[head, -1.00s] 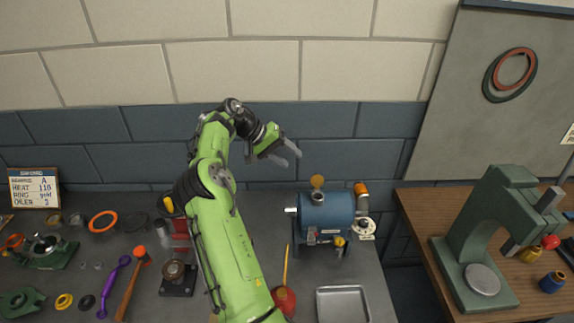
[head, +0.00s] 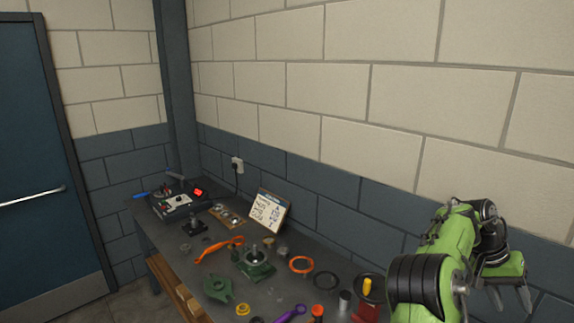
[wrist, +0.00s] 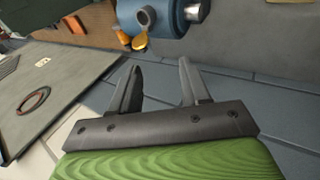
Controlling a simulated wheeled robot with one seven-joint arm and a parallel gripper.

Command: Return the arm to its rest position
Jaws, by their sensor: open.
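My green arm (head: 455,235) is folded at the right side of the head view. My gripper (head: 510,299) hangs there with its two fingers apart and nothing between them. The wrist view also shows my gripper (wrist: 160,68) open and empty. Beyond the fingertips in the wrist view is the blue cylindrical tank (wrist: 160,18), apart from the fingers. The rest position itself is not marked in any view.
The dark workbench (head: 175,225) holds a green casing part (head: 254,262), an orange ring (head: 301,265), a dark ring (head: 326,282) and a job card (head: 269,211). A control box (head: 178,203) sits at its far end. A blue door (head: 40,160) is at left.

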